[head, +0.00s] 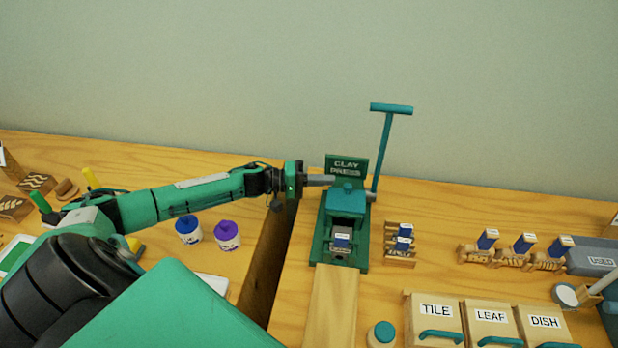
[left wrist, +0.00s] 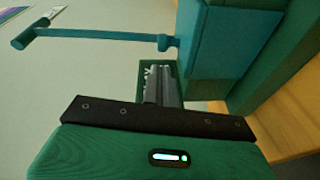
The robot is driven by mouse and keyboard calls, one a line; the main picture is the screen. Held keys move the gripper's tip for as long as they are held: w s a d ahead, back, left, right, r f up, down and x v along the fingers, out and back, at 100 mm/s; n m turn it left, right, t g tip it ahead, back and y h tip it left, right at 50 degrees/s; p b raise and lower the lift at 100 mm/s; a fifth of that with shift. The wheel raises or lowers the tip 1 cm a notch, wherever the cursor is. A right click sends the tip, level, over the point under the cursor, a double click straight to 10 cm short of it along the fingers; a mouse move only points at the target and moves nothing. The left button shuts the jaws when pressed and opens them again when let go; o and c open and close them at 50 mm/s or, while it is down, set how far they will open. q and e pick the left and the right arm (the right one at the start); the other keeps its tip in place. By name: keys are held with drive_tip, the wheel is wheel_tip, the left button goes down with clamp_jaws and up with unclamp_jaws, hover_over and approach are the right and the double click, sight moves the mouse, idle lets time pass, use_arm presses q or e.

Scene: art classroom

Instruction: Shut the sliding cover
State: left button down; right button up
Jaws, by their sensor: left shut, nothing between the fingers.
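The green clay press (head: 361,255) stands on the table in the middle of the head view, with a "CLAY PRESS" sign at its back. A teal cover-like block (head: 346,205) with a raised top sits on it; I cannot tell whether this is the sliding cover or how far it is open. The block fills the upper right of the left wrist view (left wrist: 230,45). My left gripper (head: 332,180) is shut and empty, with its fingers at the upper left of the block; I cannot tell whether they touch. The fingers also show in the left wrist view (left wrist: 160,82). My right gripper is out of view.
A teal lever (head: 383,150) rises at the press's right rear. A dark gap (head: 268,250) lies left of the press. Wooden racks (head: 400,255) and labelled boxes (head: 434,312) stand right.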

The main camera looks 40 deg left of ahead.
sight(329, 213)
use_arm(q)
drive_tip(key=shift+x, duration=1.25)
drive_tip(key=shift+w+d, duration=0.1)
drive_tip(key=shift+d, duration=0.05)
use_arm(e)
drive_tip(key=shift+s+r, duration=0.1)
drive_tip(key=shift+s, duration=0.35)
use_arm(q)
drive_tip(key=shift+s+d+p, duration=0.1)
drive_tip(key=shift+s+p, duration=0.15)
drive_tip(key=shift+p, duration=0.25)
drive_tip(key=s+d+p, duration=0.1)
drive_tip(key=s, duration=0.1)
drive_tip(key=s+d+p, duration=0.1)
drive_tip(key=s+p, duration=0.1)
drive_tip(key=s+d+p, duration=0.1)
drive_tip(key=s+p, duration=0.1)
drive_tip(key=shift+s+r, duration=0.15)
drive_tip(key=shift+s, duration=0.1)
drive_tip(key=shift+s+d+p, duration=0.2)
drive_tip(key=shift+s+p, duration=0.1)
drive_tip(key=shift+s, duration=0.05)
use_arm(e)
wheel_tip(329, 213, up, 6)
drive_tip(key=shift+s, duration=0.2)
use_arm(q)
drive_tip(key=shift+f, duration=0.25)
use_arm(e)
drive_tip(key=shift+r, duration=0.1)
